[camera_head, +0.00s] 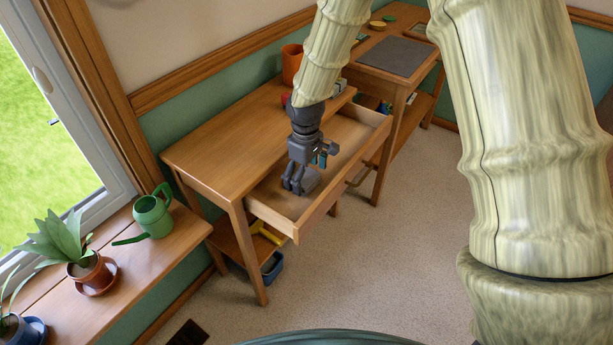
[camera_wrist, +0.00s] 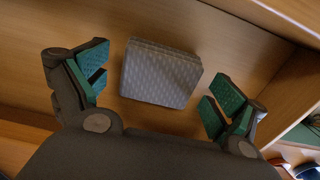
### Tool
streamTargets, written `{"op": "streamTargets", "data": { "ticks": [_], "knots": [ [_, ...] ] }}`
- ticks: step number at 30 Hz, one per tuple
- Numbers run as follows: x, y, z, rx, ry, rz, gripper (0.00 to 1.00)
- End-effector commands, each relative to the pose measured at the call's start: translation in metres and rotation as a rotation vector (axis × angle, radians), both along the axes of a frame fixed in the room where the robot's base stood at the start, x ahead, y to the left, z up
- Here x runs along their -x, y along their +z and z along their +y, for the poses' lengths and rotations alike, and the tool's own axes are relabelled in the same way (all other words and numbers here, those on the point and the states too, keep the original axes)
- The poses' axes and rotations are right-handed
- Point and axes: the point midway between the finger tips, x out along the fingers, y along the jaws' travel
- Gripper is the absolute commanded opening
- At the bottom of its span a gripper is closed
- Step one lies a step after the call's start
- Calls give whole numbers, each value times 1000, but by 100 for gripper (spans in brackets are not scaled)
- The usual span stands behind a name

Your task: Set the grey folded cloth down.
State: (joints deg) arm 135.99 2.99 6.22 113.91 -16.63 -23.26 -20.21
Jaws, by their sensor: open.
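The grey folded cloth (camera_wrist: 162,74) lies flat on the wooden drawer floor, seen in the wrist view between and beyond my fingertips. In the head view the cloth (camera_head: 309,181) shows as a small grey patch in the drawer, partly hidden by my gripper. My gripper (camera_head: 297,188) is over the open drawer (camera_head: 335,187), pointing down. In the wrist view my gripper (camera_wrist: 155,95) has its two green-padded fingers spread wide, with nothing between the pads. The cloth appears apart from both fingers.
The drawer sticks out of a wooden table (camera_head: 235,137). An orange pot (camera_head: 291,64) stands at the table's back. A second desk with a dark mat (camera_head: 396,56) stands beyond. A green watering can (camera_head: 152,214) and potted plants line the windowsill. Carpet right of the drawer is clear.

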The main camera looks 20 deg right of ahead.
Motion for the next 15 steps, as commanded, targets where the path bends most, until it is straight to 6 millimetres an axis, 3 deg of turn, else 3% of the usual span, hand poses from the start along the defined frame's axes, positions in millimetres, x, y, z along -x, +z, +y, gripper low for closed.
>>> {"op": "streamTargets", "data": {
  "ticks": [15],
  "knots": [
    [-1, 90, 0, -1, -1, -3, 96]
  ]
}}
